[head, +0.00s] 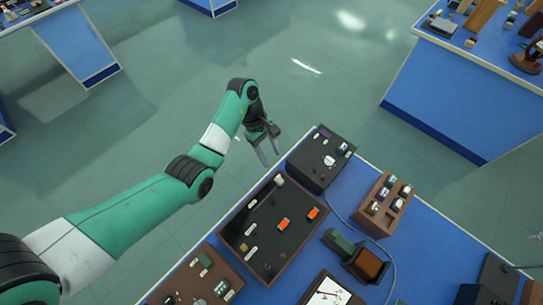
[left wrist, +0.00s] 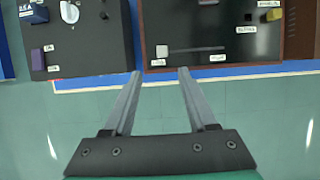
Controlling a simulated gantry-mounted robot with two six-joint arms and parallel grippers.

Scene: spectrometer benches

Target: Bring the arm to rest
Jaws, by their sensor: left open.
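My left arm (head: 125,213) reaches in from the left in the head view. Its gripper (head: 270,158) hangs over the floor just off the left edge of the blue bench. In the left wrist view the gripper (left wrist: 160,72) has its two fingers apart with nothing between them. The fingertips point towards the bench edge, beside the black-topped tray with the brown frame (left wrist: 155,62). My right gripper does not show in either view.
The blue bench (head: 440,235) carries a black instrument box (head: 313,182), the brown-framed tray (head: 262,272), a brown rack (head: 362,214) with several jars and a brown block (head: 367,264). Another bench (head: 440,90) stands at the upper right. Green floor (head: 310,80) is open between benches.

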